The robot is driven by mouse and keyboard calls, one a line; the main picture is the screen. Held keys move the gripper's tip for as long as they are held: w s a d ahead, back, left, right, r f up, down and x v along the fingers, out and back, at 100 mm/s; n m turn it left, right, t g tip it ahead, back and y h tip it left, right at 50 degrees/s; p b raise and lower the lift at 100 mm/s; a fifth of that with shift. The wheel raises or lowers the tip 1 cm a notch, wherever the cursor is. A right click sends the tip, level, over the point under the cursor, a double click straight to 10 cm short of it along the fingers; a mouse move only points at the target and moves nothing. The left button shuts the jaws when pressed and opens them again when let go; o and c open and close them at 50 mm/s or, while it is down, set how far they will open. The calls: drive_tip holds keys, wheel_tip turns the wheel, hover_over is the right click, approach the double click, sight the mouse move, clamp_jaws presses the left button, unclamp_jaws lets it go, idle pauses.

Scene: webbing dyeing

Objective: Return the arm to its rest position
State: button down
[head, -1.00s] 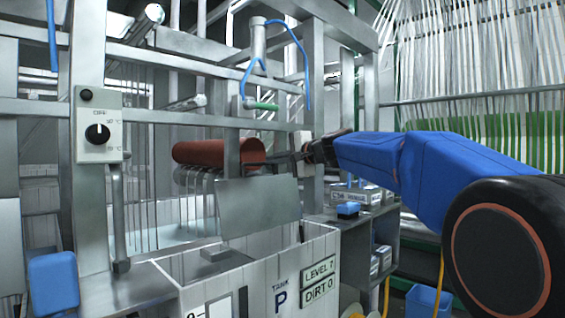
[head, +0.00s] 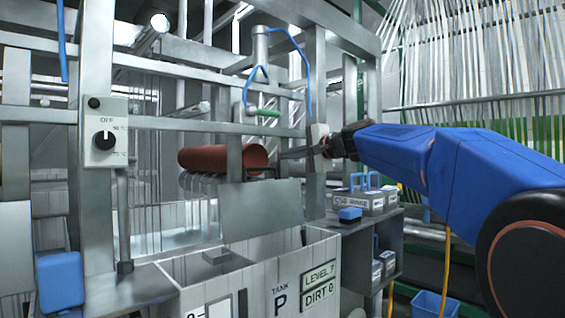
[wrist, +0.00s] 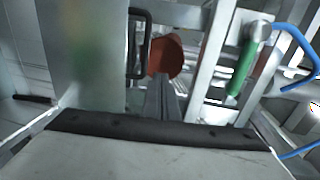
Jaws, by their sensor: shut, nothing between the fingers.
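My blue arm reaches in from the right in the head view. My gripper (head: 292,153) is at its left end, in front of the grey metal frame. The narrow fingers point left toward the red-brown roller (head: 225,159) and are shut, holding nothing. In the wrist view my gripper's fingers (wrist: 161,88) lie together and point at the roller's round end (wrist: 166,57). I cannot tell the exact gap between fingertips and roller.
A tank (head: 300,257) labelled P stands below. A grey plate (head: 261,209) hangs above it. A dial box (head: 106,138) is on the left post. A green-handled valve (head: 262,111) is above the roller. Boxes (head: 361,200) sit on a shelf right. White strands hang at upper right.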

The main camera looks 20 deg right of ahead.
drive_tip(key=s+d+r, duration=0.3)
drive_tip(key=s, duration=0.3)
drive_tip(key=s+a+f+n+g+h, duration=0.1)
drive_tip(key=s+a+f+n+g, duration=0.15)
drive_tip(key=s+f, duration=0.4)
drive_tip(key=s+a+f+n+g+h, duration=0.1)
drive_tip(key=s+a+f, duration=0.2)
drive_tip(key=f, duration=0.7)
drive_tip(key=s+a+f+n+g, duration=0.2)
drive_tip(key=s+f, duration=0.3)
drive_tip(key=f, duration=0.3)
drive_tip(key=s+d+f+n+g+h, duration=0.1)
drive_tip(key=s+f+n+g+h, duration=0.1)
drive_tip(key=s+f, duration=0.9)
drive_tip(key=s+d+f+n+g+h, duration=0.2)
drive_tip(key=s+f+n, duration=0.3)
drive_tip(key=s+f, duration=0.6)
wheel_tip(320, 180, down, 6)
drive_tip(key=shift+r+h, duration=0.1)
drive_tip(key=shift+h, duration=0.4)
